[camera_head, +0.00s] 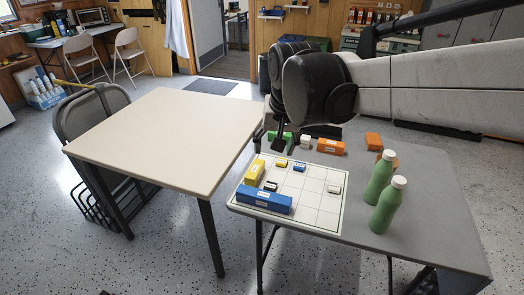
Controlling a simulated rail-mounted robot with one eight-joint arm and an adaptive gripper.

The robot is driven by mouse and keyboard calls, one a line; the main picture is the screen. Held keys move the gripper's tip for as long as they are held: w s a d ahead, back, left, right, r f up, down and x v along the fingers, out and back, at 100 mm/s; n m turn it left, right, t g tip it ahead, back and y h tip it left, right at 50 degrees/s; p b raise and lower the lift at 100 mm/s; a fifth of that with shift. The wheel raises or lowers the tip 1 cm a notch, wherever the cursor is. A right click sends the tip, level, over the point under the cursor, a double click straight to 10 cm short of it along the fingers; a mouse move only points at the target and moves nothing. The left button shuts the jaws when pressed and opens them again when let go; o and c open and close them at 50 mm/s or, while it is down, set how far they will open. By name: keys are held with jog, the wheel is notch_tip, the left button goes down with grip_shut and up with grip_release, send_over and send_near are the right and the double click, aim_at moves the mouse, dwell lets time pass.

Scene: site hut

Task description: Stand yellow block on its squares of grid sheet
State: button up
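The white grid sheet (316,203) lies on the left part of the grey table. A larger yellow block (255,172) sits at the sheet's left edge, just behind a long blue block (264,201) at the front left. A small yellow block (281,163) is near the sheet's back edge. I cannot tell how exactly the blocks fit the squares. My gripper (279,146) points down over the back edge of the sheet, close behind the small yellow block. It is small, dark and partly hidden by my arm, so its opening and any contact are unclear.
A small blue block (299,167), a white block (334,189) and a dark-and-white block (271,186) are on the sheet. Behind it lie green (287,137), white (305,142) and orange (331,147) blocks. Two green bottles (386,205) stand right. A bare beige table (165,140) is left.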

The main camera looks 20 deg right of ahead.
jog(key=s+f+n+t, duration=0.2)
jog(key=s+n+t, duration=0.1)
jog(key=s, duration=1.1)
jog(key=shift+s+f, duration=0.25)
jog(key=shift+f, duration=0.15)
jog(key=shift+r, duration=0.1)
